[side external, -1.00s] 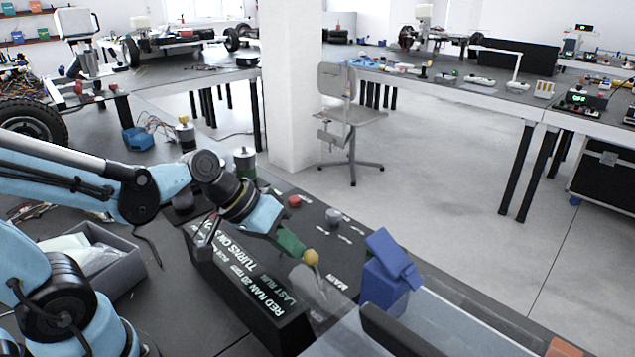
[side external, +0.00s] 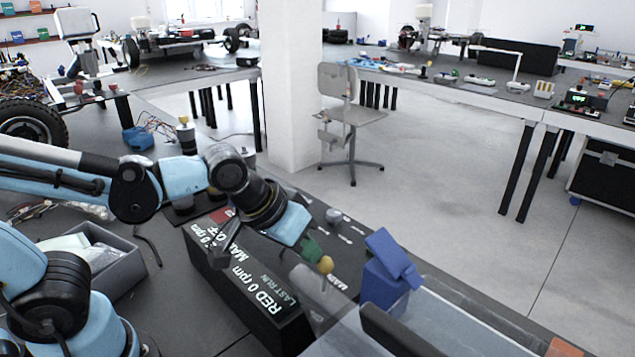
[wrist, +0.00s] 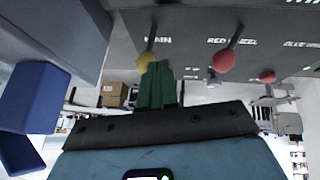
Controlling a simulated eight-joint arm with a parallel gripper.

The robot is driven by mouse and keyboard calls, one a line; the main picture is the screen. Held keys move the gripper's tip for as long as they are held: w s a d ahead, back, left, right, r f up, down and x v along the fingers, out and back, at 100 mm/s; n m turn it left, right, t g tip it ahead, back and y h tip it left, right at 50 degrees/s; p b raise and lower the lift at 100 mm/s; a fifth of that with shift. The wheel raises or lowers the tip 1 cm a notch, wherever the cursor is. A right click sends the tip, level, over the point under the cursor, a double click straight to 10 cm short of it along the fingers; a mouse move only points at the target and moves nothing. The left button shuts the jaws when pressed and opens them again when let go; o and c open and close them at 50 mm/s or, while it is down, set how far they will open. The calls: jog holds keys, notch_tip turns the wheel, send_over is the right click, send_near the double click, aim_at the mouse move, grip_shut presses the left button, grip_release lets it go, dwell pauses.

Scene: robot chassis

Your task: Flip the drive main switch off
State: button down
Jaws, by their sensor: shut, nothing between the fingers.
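The main switch is a lever with a yellow ball knob (side external: 325,264) on the dark control panel, beside the label MAIN. Its yellow ball also shows in the wrist view (wrist: 145,62), on a thin stem under the word MAIN. My gripper (side external: 310,250) has green fingers, shut and empty, just beside the yellow ball on its left in the side view. In the wrist view the green fingertips (wrist: 159,70) overlap the ball's edge; I cannot tell whether they touch it. The display (side external: 262,290) on the box front reads RED 0 rpm, with other text partly covered.
A red-ball lever (wrist: 224,62) labelled RED WHEEL stands beside the main switch, with another red knob (wrist: 267,76) farther right. A grey knob (side external: 333,215) stands farther back on the panel. A blue block-shaped part (side external: 388,275) is close on the right.

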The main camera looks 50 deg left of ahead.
jog(key=shift+d, duration=0.3)
jog(key=shift+r, duration=0.15)
jog(key=shift+a+r, duration=0.1)
jog(key=shift+r, duration=0.6)
jog(key=shift+s, duration=0.1)
jog(key=s+d+r, duration=0.4)
jog(key=s+r, duration=0.1)
jog(key=r, duration=0.2)
jog(key=shift+d+r, duration=0.15)
jog(key=shift+d, duration=0.15)
jog(key=shift+w, duration=0.1)
